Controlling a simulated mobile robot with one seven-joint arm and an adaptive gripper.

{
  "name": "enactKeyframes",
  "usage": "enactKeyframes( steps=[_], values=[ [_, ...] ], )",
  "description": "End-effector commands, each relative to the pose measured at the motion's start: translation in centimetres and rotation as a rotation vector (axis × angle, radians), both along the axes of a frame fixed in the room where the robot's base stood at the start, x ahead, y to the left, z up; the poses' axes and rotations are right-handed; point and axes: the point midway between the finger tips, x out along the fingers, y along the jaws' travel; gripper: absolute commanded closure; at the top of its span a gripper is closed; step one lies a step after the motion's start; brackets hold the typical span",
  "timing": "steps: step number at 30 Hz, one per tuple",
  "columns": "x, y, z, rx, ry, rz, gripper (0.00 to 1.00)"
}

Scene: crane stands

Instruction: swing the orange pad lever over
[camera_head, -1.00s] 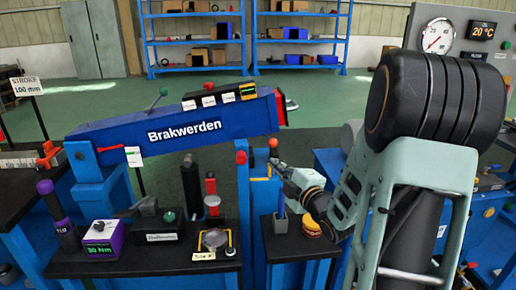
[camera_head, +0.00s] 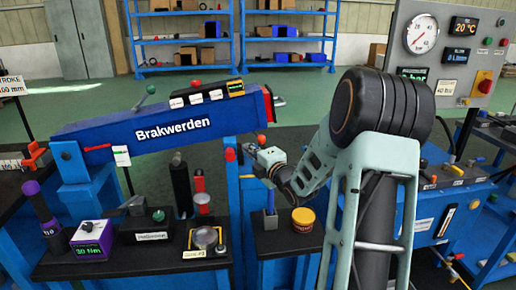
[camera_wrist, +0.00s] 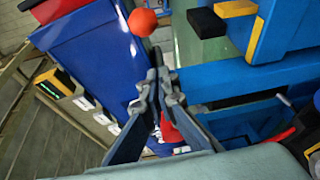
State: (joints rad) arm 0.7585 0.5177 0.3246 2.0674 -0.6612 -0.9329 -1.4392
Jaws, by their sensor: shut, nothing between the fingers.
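An orange ball knob (camera_head: 261,140) shows at the right end of the big blue "Brakwerden" beam (camera_head: 170,131). I take it for the end of the orange pad lever; its rod is hardly visible. In the wrist view the orange knob (camera_wrist: 142,22) is just beyond and slightly left of my fingertips, seemingly apart from them. My gripper (camera_wrist: 159,76) is shut and empty, its fingertips together. In the head view my gripper (camera_head: 263,157) is small, just below the knob, and partly hidden by my own wrist.
A red cone (camera_wrist: 170,130) shows behind my fingers. A blue frame with a black-and-yellow block (camera_wrist: 207,22) stands close on the right. A black bench with a yellow round tin (camera_head: 303,220) and a blue pen holder (camera_head: 270,219) lies below. A gauge panel (camera_head: 445,50) stands at right.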

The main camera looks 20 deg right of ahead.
Motion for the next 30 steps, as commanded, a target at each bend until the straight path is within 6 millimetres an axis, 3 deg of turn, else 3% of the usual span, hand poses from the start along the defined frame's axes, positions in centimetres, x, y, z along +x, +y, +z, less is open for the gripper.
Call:
enactKeyframes(
  steps=[1,6,21,30],
  values=[
    [0.1,-1.5,0.0,-0.001,0.0,-0.012,1.0],
    [0.6,-3.0,0.2,-0.001,0.0,-0.008,1.0],
    [0.7,-3.6,0.1,-0.002,0.0,-0.007,1.0],
    [0.4,-6.2,0.3,-0.004,-0.002,-0.009,1.0]
  ],
)
